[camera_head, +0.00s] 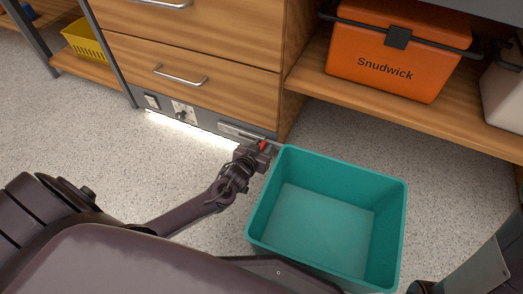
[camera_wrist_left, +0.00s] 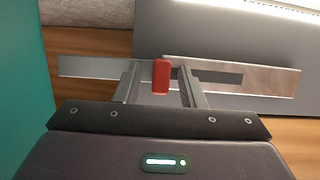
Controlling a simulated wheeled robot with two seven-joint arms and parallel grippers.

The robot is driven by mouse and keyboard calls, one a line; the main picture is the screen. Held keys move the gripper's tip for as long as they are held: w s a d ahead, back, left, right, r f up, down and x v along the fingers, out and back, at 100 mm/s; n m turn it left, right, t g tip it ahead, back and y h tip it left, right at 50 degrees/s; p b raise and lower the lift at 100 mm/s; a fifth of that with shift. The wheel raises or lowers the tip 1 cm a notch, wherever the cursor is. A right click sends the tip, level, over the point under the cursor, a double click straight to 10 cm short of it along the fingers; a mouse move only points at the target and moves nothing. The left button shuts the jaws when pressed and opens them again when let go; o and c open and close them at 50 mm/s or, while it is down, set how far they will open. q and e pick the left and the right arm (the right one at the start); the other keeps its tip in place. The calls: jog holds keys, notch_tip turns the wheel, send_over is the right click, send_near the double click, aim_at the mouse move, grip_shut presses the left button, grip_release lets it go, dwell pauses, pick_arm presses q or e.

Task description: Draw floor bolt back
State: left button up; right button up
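The floor bolt is a metal strip with a red knob, low on the grey plinth under the wooden drawers. Its plate (camera_head: 240,131) shows in the head view, with the red knob (camera_head: 263,144) at its right end. In the left wrist view the red knob (camera_wrist_left: 161,78) stands between the two fingers. The slotted plate (camera_wrist_left: 270,80) lies right of it and a bare metal bar (camera_wrist_left: 92,67) left. My left gripper (camera_head: 264,149) is open around the knob, with a gap visible on each side. My right gripper is not in view.
A teal bin (camera_head: 337,162) stands on the floor close to the right of my left gripper. A switch (camera_head: 152,101) and a small plate (camera_head: 183,112) sit on the plinth. An orange cooler box (camera_head: 385,78) stands on the shelf (camera_head: 430,122) at right. Floor at left is clear.

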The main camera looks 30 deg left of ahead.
pick_arm(q)
jog(key=shift+w, duration=0.1)
jog(key=shift+c, duration=0.2)
grip_shut()
jog(key=a+p, duration=0.1)
jog(key=a, duration=0.4)
jog(key=a+p, duration=0.1)
jog(key=a, duration=0.2)
jog(key=shift+s+a+p, duration=0.25)
jog(key=shift+a+p, duration=0.05)
jog(key=shift+p, duration=0.05)
jog(key=shift+a, duration=0.2)
jog(key=shift+o, duration=0.2)
grip_release()
jog(key=shift+a, duration=0.1)
jog(key=shift+s+r, duration=0.1)
